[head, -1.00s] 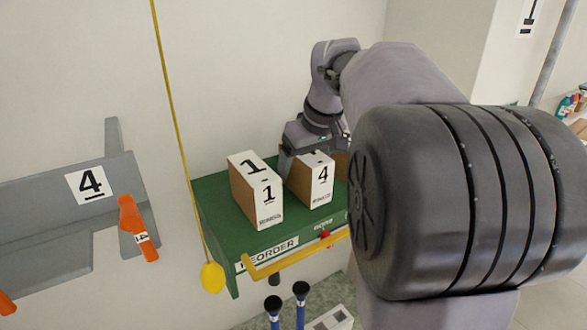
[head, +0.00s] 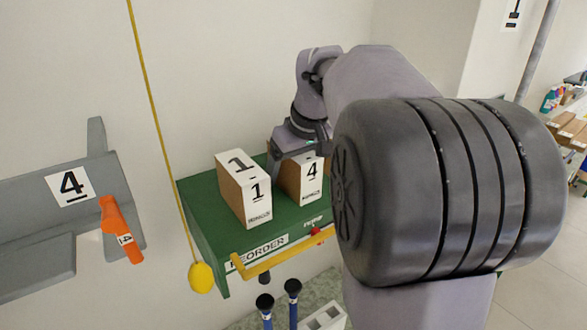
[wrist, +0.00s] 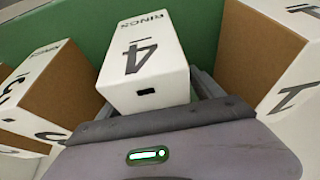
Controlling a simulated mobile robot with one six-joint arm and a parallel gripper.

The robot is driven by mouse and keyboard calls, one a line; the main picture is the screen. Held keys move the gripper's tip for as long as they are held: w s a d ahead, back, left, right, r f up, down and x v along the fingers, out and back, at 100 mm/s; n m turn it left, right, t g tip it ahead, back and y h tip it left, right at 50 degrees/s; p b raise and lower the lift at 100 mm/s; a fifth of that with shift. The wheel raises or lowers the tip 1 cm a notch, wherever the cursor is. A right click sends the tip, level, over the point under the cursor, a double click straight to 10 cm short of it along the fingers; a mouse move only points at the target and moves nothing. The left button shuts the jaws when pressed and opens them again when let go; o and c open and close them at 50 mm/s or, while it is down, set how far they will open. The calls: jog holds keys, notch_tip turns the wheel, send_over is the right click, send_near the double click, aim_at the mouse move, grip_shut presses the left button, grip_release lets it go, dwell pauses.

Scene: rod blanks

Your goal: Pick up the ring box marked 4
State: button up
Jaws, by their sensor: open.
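The ring box marked 4 (head: 311,182) stands upright on a green shelf (head: 215,245), with white and brown faces. In the wrist view a finger shows along the box's right side; the left finger is mostly hidden. I cannot tell whether the fingers touch the box.
A box marked 1 (head: 244,190) stands close on the left in the head view. Another white-and-brown box (wrist: 45,90) flanks the ring box in the wrist view. A yellow rail (head: 280,255) runs along the shelf front. A yellow cord with a weight (head: 201,277) hangs at left.

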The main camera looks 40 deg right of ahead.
jog(key=c, duration=1.6)
jog(key=shift+c, duration=0.2)
jog(key=shift+r, duration=0.15)
